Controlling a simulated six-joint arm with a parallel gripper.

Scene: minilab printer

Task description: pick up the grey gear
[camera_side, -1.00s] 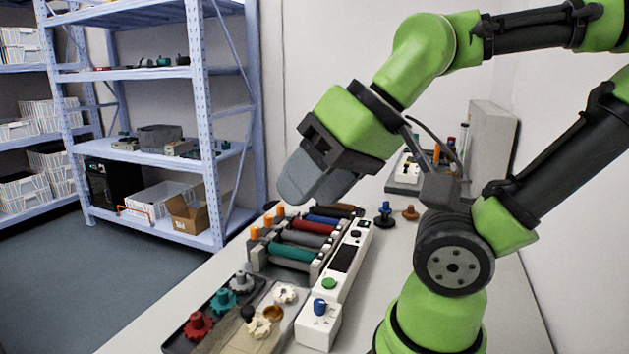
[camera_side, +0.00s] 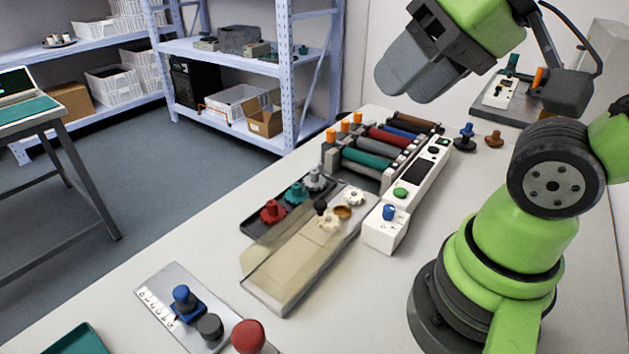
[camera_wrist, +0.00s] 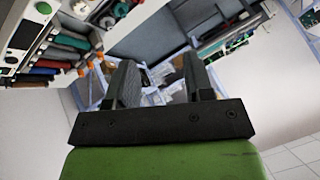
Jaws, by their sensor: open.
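The grey gear (camera_side: 315,180) sits in the dark tray (camera_side: 262,226) in the side view, at the tray's far end, beside a teal gear (camera_side: 297,192) and a red gear (camera_side: 272,211). My gripper (camera_side: 396,82) is high above the table, up and to the right of the gear and well apart from it. In the wrist view my gripper (camera_wrist: 158,75) shows two dark fingers spread apart with nothing between them. I cannot make out the grey gear for sure in the wrist view.
A printer with coloured rollers (camera_side: 367,160) and a white control panel (camera_side: 415,172) stands just behind the gears. White gears and a beige plate (camera_side: 300,262) lie beside the tray.

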